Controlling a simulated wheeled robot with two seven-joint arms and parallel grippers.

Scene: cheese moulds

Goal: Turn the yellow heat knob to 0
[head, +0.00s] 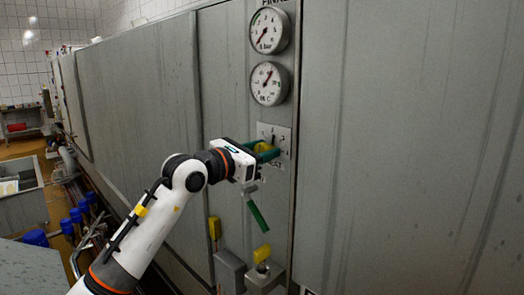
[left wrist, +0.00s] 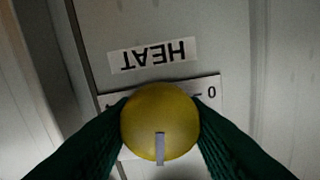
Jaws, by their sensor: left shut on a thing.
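The yellow heat knob (left wrist: 160,115) fills the middle of the left wrist view, and a bit of it shows in the head view (head: 262,147) on a small plate on the grey panel. A grey pointer mark (left wrist: 160,148) on the knob points to the bottom of the wrist picture. The 0 (left wrist: 211,92) is printed on the plate to the knob's right there. The HEAT label (left wrist: 152,54) appears upside down. My left gripper (head: 267,151) is shut on the knob, with a green finger on either side. My right gripper is not in view.
Two round gauges (head: 269,30) (head: 269,83) sit on the panel above the knob. Below are a green handle (head: 257,216) and yellow-topped handles (head: 262,253) (head: 215,228). Blue-capped pipework (head: 76,214) stands at lower left. The panel on the right is bare.

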